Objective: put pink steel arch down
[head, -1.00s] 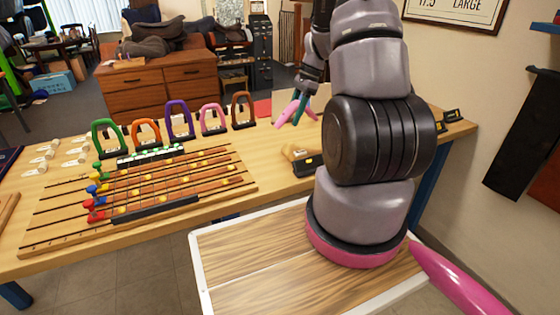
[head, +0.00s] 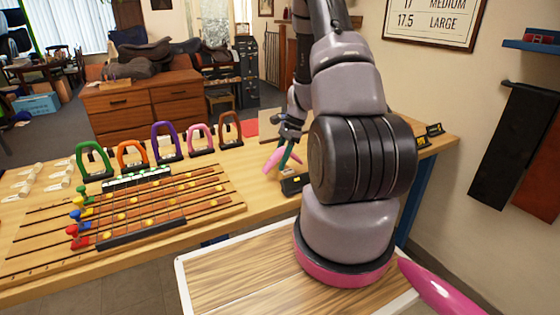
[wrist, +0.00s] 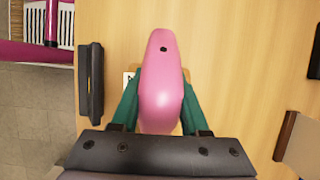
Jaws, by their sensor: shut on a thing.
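My gripper (head: 287,150) is shut on a pink arch (head: 270,160), above the bench near a black block with a yellow mark (head: 293,185). In the wrist view, the two green fingers of my gripper (wrist: 161,95) press on both sides of the pink arch (wrist: 160,85), whose rounded top has a small dark hole. Whether the arch touches the bench is unclear. A white tag with black marks (wrist: 129,77) shows partly beside it on the wood, the rest hidden under the arch.
Green (head: 93,160), orange (head: 132,155), purple (head: 167,142), another pink (head: 200,138) and brown (head: 230,130) arches stand in a row on the bench. A slotted board with colored pegs (head: 130,215) lies in front. In the wrist view, a dark bar (wrist: 90,80) lies left of my gripper.

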